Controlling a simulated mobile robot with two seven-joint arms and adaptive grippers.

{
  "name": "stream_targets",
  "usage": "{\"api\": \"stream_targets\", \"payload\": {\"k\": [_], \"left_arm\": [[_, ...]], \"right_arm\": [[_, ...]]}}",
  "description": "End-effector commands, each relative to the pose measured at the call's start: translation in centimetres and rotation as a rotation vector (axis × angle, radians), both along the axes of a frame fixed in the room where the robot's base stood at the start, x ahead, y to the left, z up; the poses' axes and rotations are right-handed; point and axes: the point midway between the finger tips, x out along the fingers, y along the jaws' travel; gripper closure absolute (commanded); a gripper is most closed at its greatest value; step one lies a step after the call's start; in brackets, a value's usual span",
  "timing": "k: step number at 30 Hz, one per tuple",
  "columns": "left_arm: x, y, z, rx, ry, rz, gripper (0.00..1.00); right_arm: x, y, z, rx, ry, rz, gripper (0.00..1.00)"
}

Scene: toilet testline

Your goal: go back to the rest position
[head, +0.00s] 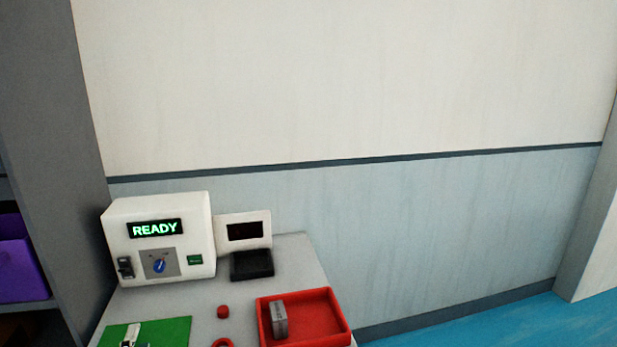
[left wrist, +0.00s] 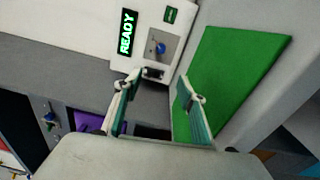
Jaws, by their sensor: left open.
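My left gripper (left wrist: 160,86) is open in the left wrist view, with nothing between its two teal-lined fingers. In the head view only a small part of my left gripper (head: 135,337) shows at the bottom left, in front of the green mat (head: 172,331). The green mat also shows right of the fingers in the left wrist view (left wrist: 235,85), with nothing lying on the part in sight. My right gripper is in neither view.
A white tester (head: 190,222) reading READY stands on the grey table (head: 290,262), beside a small screen unit (head: 252,265). A red tray (head: 318,317) holds a grey block (head: 279,320). A red cap (head: 223,312) and red ring (head: 222,343) lie nearby. A shelf holds a purple bin (head: 20,270).

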Motion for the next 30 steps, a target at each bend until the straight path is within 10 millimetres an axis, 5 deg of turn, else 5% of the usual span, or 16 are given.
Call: {"api": "stream_targets", "payload": {"k": [11, 18, 24, 30], "left_arm": [[-6.2, -14.4, -1.0, 0.578, -0.035, -0.355, 0.59], [-13.2, -21.7, -8.0, 1.145, 0.095, -0.592, 0.59], [-18.9, -21.7, -15.1, 1.56, 0.309, -0.749, 0.59], [-22.0, -19.9, -18.5, 1.761, 0.453, -0.827, 0.59]], "right_arm": [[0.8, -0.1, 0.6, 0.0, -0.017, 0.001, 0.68], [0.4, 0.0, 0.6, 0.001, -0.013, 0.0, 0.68], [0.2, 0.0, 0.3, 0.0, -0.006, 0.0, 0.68], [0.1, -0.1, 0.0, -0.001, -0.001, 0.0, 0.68]]}}
